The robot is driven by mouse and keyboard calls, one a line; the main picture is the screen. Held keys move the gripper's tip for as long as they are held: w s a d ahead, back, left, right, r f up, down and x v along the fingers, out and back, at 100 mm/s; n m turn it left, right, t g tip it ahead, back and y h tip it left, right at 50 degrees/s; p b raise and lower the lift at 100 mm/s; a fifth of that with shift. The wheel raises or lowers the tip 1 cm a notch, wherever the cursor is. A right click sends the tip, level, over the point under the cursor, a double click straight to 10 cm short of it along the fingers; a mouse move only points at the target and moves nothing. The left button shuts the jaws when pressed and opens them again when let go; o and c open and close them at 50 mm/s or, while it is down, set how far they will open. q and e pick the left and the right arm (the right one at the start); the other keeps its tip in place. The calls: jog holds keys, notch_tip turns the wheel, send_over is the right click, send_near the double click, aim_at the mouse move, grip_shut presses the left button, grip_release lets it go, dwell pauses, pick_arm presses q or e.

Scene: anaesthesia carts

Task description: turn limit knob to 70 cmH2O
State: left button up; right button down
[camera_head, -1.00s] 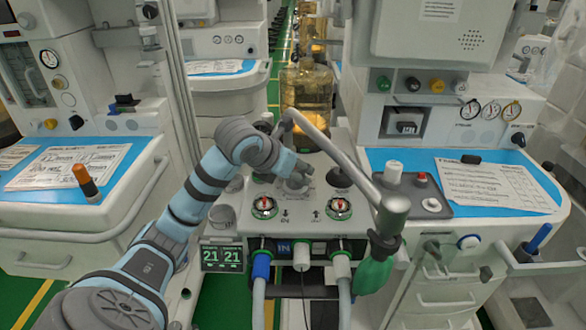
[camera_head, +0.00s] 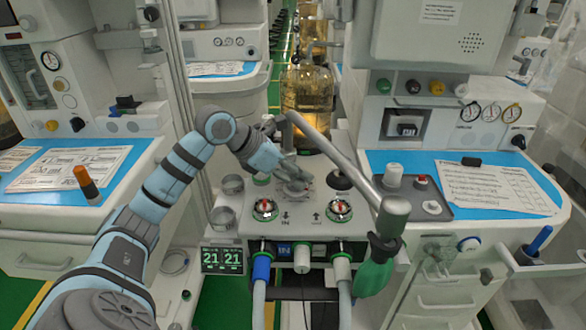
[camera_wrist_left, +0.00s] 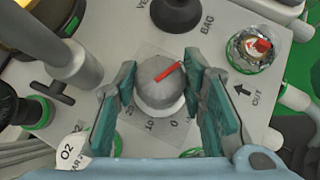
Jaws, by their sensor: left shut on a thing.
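The limit knob (camera_wrist_left: 152,92) is a round grey knob with a red pointer line, seen in the left wrist view. The line slants to the upper right. On the plate below it the marks 20, 10 and 0 show; the rest of the scale is hidden by the knob and fingers, so I cannot read the setting. My left gripper (camera_head: 296,186) reaches down onto the knob, its two teal-padded fingers on either side, shut on it. In the head view the gripper largely hides the knob. My right gripper is not in view.
A black knob (camera_wrist_left: 177,10) between the VENT and BAG labels stands close behind. Green-rimmed valve domes (camera_head: 264,209) (camera_head: 338,210) sit in front. A grey metal bag arm (camera_head: 345,160) arches over to the right, with a green bag (camera_head: 375,272) hanging from it.

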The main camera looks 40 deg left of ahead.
pick_arm(q)
jog(key=m+p, duration=0.1)
jog(key=m+g+h+p, duration=0.1)
jog(key=shift+r+m+h, duration=0.2)
jog(key=shift+m+h, duration=0.1)
jog(key=shift+m+g+h+p, duration=0.3)
jog(key=shift+m+h+p, duration=0.1)
jog(key=shift+m, duration=0.2)
jog(key=shift+f+m+g, duration=0.15)
jog(key=shift+m+g, duration=0.15)
jog(key=shift+m, duration=0.2)
jog(key=shift+h+p, duration=0.3)
jog(key=shift+p, duration=0.05)
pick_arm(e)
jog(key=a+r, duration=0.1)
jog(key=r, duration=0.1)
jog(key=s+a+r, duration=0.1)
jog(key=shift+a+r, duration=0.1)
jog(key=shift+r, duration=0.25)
pick_arm(q)
jog(key=shift+f+m, duration=0.1)
jog(key=shift+m, duration=0.2)
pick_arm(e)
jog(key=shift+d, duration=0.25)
pick_arm(q)
jog(key=o, duration=1.2)
jog(key=shift+a, duration=0.1)
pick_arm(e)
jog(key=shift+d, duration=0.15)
